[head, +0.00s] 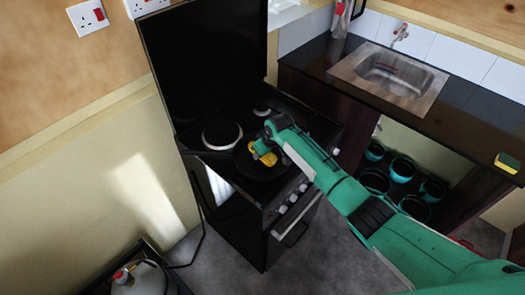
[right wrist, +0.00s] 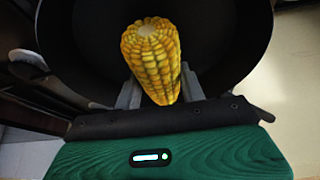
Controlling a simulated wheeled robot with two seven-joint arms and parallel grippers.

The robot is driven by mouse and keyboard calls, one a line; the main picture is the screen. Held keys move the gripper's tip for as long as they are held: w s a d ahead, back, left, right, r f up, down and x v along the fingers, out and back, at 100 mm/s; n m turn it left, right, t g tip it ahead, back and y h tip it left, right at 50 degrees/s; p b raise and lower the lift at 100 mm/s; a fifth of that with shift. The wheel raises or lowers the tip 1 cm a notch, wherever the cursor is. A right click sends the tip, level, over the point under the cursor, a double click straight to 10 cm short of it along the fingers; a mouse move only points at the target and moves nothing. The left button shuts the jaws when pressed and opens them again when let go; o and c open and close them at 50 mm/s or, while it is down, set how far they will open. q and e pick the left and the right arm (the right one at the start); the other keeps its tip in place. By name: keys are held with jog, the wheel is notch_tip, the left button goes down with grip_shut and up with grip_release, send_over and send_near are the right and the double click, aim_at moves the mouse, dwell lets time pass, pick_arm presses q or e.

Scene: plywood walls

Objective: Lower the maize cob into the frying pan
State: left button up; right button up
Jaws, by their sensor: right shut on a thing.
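The maize cob (right wrist: 152,58) is yellow and fills the middle of the right wrist view, between the two grey fingers of my right gripper (right wrist: 158,92). The gripper is shut on it. The dark frying pan (right wrist: 75,45) lies behind the cob in that view, with its rim curving around both sides. In the head view my right gripper (head: 264,152) and the yellow cob (head: 262,147) are over the black pan on the stove; the pan is partly hidden by the gripper. I cannot tell whether the cob touches the pan. My left gripper is not in view.
The black stove (head: 265,235) has a raised lid (head: 205,65) behind it and a bare hotplate (head: 222,132) left of the pan. A sink (head: 390,72) is in the dark counter at right. Several pots (head: 402,168) stand below it. A yellow sponge (head: 507,163) lies on the counter.

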jog(key=shift+f+b, duration=0.45)
jog(key=shift+f, duration=0.3)
dwell(0.4)
jog(key=o, duration=1.1)
jog(key=shift+o, duration=0.2)
